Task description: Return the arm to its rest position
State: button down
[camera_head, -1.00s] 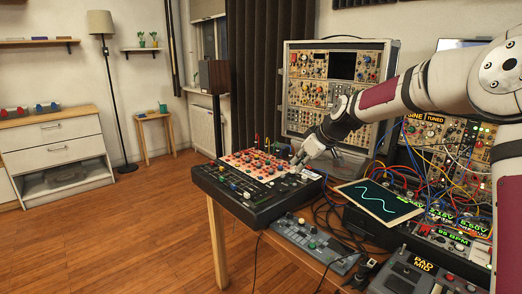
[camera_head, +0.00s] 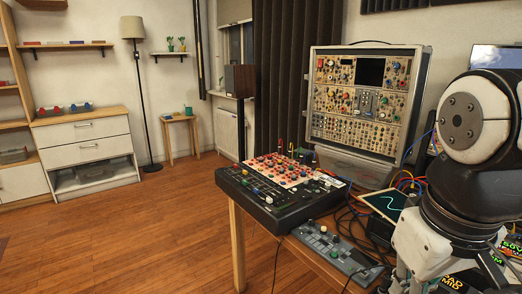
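My arm is folded in close at the right edge of the head view, with a large white and dark joint in front. What appears to be my gripper (camera_head: 410,272) hangs low at the lower right, in front of the gear on the bench. Its fingertips are cut off or hidden, so I cannot tell whether it is open or shut. I see nothing held in it. It is well apart from the black mixer with red and white knobs (camera_head: 268,202).
A small grey controller (camera_head: 335,252) lies on the wooden bench beside cables. A tablet with a wavy line (camera_head: 385,205) and a modular synth case (camera_head: 335,120) stand behind. My arm covers much of the right-hand gear. The wooden floor (camera_head: 130,240) at left is clear.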

jog(key=s+f+m, duration=0.2)
jog(key=s+f, duration=0.1)
jog(key=s, duration=0.6)
notch_tip(320, 180, up, 16)
jog(key=t+p, duration=0.2)
jog(key=p, duration=1.2)
jog(key=shift+d+f+y, duration=0.15)
jog(key=shift+d+y, duration=0.15)
jog(key=shift+d, duration=0.05)
jog(key=shift+w, duration=0.15)
